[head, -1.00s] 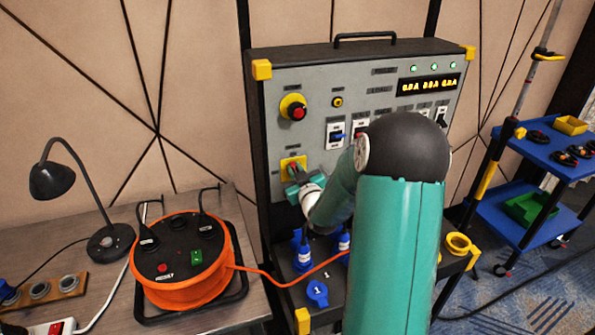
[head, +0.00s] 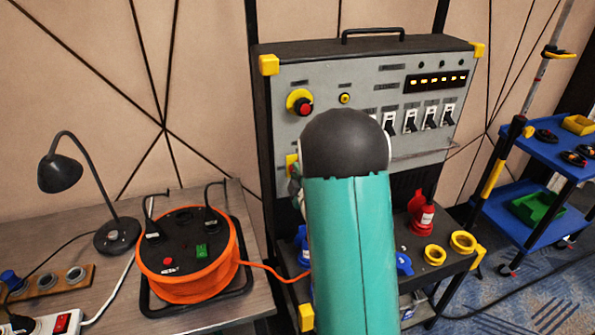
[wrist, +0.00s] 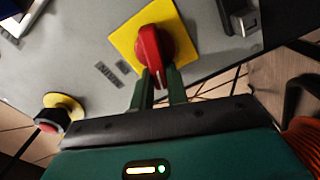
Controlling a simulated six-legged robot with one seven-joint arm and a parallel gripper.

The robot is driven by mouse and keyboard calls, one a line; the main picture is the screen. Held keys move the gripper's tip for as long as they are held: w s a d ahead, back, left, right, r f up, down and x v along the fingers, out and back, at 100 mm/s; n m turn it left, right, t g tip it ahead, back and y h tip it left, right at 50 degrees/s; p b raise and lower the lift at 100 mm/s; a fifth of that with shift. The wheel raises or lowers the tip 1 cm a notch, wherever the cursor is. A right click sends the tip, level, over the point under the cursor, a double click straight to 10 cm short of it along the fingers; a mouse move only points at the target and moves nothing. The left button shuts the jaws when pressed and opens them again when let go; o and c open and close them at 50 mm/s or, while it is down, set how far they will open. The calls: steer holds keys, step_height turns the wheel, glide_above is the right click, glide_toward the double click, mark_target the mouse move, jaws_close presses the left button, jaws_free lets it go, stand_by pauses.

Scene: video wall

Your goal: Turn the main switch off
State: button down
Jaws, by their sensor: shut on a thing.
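The main switch is a red rotary handle (wrist: 150,45) on a yellow square plate (wrist: 126,40), seen close up in the wrist view. My gripper (wrist: 159,84) is shut on the handle, one dark green finger on each side of its end. In the head view only the edge of the yellow plate (head: 291,163) shows, at the panel's left side. My arm hides the handle and most of the gripper there. The panel display (head: 436,80) shows a row of short yellow marks, and the small lamps above it are dark.
A red emergency button (head: 304,107) sits above the switch; it also shows in the wrist view (wrist: 50,121). Several breakers (head: 410,121) line the panel's right. An orange cable reel (head: 187,255) and black lamp (head: 60,172) stand left. A blue cart (head: 528,205) stands right.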

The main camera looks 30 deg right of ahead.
steer(key=shift+f+n, duration=0.2)
steer(key=shift+n, duration=0.75)
steer(key=shift+f+n, duration=0.15)
steer(key=shift+n, duration=0.8)
steer(key=c, duration=1.4)
jaws_free()
steer(key=shift+f, duration=0.1)
steer(key=shift+s+a, duration=0.1)
steer(key=shift+s, duration=0.05)
steer(key=v, duration=1.3)
steer(key=shift+s, duration=0.25)
